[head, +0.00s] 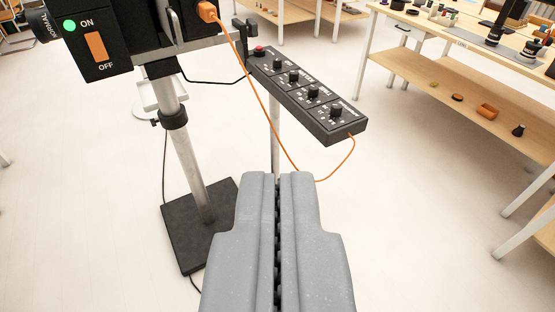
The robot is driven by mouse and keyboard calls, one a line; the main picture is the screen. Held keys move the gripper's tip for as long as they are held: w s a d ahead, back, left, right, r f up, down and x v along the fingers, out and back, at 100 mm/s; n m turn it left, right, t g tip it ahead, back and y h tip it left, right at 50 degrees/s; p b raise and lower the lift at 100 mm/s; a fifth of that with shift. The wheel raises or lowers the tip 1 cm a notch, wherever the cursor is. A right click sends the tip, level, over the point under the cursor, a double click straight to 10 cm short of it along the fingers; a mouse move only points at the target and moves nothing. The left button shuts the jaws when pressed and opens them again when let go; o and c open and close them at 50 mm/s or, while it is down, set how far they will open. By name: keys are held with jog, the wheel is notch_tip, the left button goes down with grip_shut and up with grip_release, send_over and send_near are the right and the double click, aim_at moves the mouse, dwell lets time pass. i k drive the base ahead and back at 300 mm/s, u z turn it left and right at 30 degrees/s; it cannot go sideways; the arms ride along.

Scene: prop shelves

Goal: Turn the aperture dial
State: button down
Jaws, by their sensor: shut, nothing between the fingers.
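A black control panel (308,95) with several small black dials hangs off a metal bracket in the upper middle. Its nearest dial (336,110) sits at the right end; the labels by the dials are too small to tell which one is the aperture dial. A red button (260,51) is at the panel's far end. My gripper (276,176) is grey, shut and empty. It is in the lower middle, below the panel in the picture and apart from it.
A black box with a switch (96,46) and a lit green lamp is at upper left, on a metal stand with a black base (198,225). An orange cable (262,100) hangs beside the panel. Wooden shelves (470,95) with small objects stand at right. The floor between is clear.

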aim_at(336, 109)
jog(key=u, duration=0.1)
jog(key=k, duration=0.45)
jog(key=z, duration=0.45)
jog(key=i, duration=1.6)
jog(key=u, duration=0.15)
